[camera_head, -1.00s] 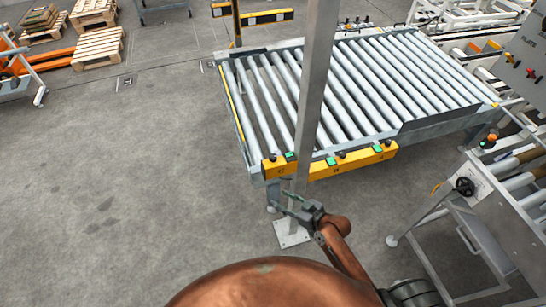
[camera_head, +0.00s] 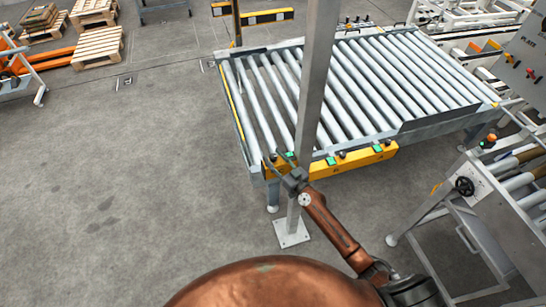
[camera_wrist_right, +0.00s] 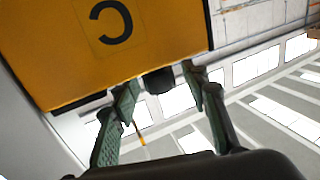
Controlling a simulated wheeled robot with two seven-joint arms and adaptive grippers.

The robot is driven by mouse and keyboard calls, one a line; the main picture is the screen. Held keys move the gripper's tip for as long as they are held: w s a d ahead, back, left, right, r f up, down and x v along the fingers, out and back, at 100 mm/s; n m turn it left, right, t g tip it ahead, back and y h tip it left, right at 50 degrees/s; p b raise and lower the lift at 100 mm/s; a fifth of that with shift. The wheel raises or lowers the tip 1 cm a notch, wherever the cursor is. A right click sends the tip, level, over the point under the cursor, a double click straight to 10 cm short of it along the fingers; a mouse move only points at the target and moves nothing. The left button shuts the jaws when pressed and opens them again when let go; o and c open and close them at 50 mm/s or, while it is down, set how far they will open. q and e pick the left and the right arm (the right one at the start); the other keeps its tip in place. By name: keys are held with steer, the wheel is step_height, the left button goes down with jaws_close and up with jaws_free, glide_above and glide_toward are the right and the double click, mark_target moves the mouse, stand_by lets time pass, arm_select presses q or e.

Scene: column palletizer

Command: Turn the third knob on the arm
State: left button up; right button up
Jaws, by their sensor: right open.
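A yellow arm (camera_head: 322,172) with black knobs (camera_head: 342,154) and green buttons runs along the near end of the roller conveyor. In the right wrist view its yellow face (camera_wrist_right: 140,40) carries a letter C, with a black knob (camera_wrist_right: 158,80) just beyond its edge. My right gripper (camera_head: 277,161) is at the left end of the yellow arm. In the wrist view its two fingers (camera_wrist_right: 160,88) are apart, one on each side of that knob. I cannot tell whether they touch it. My left gripper is not in view.
A grey upright post (camera_head: 313,85) stands close beside my right gripper, in front of the conveyor (camera_head: 400,127). A machine frame with a black handwheel (camera_head: 464,186) is at the right. Wooden pallets (camera_head: 97,47) lie far left. The floor (camera_head: 130,180) at left is clear.

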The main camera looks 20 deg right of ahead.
steer(key=shift+w+a, duration=0.15)
steer(key=shift+w, duration=0.15)
steer(key=shift+c, duration=0.7)
jaws_close()
steer(key=shift+f+b, duration=0.1)
steer(key=shift+b, duration=0.4)
steer(key=n+g+y+b, duration=0.1)
steer(key=y+b, duration=0.1)
steer(key=b, duration=0.5)
steer(key=n+g+y+b, duration=0.1)
steer(key=n+y+b, duration=0.1)
steer(key=b, duration=0.5)
steer(key=n+g+y+b, duration=0.1)
steer(key=b, duration=0.6)
steer(key=shift+w+d+r+y, duration=0.2)
steer(key=shift+d+r+y, duration=0.1)
steer(key=shift+y, duration=0.1)
arm_select(q)
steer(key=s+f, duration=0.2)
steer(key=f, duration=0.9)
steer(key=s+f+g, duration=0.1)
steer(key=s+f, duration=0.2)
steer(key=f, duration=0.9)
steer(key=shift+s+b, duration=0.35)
steer(key=shift+b, duration=0.1)
arm_select(e)
steer(key=shift+s+a+r+n, duration=0.1)
steer(key=shift+a+n, duration=0.05)
steer(key=shift+n, duration=0.15)
